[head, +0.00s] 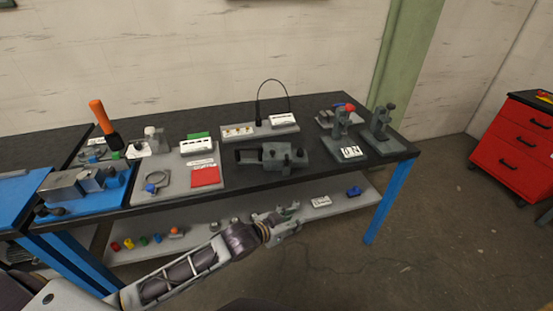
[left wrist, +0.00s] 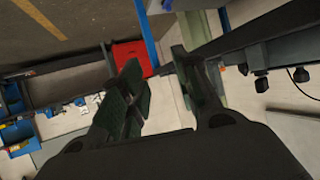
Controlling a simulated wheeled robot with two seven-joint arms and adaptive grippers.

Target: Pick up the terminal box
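I cannot tell for certain which thing is the terminal box. One white box (head: 282,118) sits on a grey board at the back of the bench, beside a looped black cable. Another white box (head: 197,146) is on a pale board further left. A small white block (head: 321,201) lies on the lower shelf. My left gripper (head: 290,216) is in front of the bench, below its top edge, apart from all of these. In the left wrist view the left gripper (left wrist: 157,64) is open, with nothing between its fingers. My right gripper is not in view.
The dark bench top (head: 235,190) holds a grey vise-like fixture (head: 275,157) near its front edge and two grey stands at right. The lower shelf (head: 255,219) carries small coloured parts. A red drawer cabinet (head: 513,140) stands at far right. The floor in front is clear.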

